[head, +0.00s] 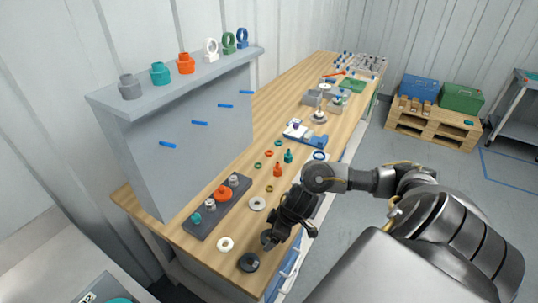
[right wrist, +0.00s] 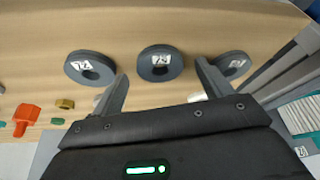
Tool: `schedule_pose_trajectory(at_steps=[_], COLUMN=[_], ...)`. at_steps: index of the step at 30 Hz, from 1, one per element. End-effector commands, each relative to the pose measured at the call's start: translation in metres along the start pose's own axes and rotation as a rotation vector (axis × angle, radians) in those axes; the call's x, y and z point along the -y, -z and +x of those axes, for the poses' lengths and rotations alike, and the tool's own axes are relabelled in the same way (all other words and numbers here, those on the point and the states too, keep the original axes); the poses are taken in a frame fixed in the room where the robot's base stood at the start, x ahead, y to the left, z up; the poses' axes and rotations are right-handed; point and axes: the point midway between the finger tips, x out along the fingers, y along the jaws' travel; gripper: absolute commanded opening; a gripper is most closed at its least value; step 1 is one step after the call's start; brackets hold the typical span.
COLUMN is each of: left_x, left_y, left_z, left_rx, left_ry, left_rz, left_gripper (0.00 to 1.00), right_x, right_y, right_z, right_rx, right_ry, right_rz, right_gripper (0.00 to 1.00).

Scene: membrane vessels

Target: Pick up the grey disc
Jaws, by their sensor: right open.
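My right gripper (right wrist: 162,80) is open and empty. The middle disc shows in the gap just beyond its fingertips; contact cannot be seen. The right finger overlaps the right disc. In the head view, one dark grey disc (head: 248,262) lies near the bench's near end, left of my right gripper (head: 280,236), which hides part of the bench there. My left gripper is not in view.
A tall grey panel (head: 190,130) stands behind. Small orange and green parts lie farther up the bench.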

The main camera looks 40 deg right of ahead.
Motion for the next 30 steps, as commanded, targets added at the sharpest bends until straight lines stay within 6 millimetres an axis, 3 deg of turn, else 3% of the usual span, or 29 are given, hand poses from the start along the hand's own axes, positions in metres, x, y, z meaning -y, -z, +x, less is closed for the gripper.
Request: schedule_pose_trajectory(at_steps=[10, 21, 30], left_x=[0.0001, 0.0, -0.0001], left_y=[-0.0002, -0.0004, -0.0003], left_z=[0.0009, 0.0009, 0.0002], left_rx=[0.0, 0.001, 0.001], left_ry=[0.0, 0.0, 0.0], left_rz=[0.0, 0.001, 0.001], left_gripper=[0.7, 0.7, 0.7], right_x=[0.0001, 0.0001, -0.0001], right_y=[-0.0002, -0.0003, 0.001], right_z=[0.0093, 0.009, 0.0068], right_rx=[0.0, 0.0, -0.001], right_ry=[-0.001, -0.001, -0.001], right_rz=[-0.001, -0.001, -0.002], right_gripper=[0.78, 0.3, 0.3])
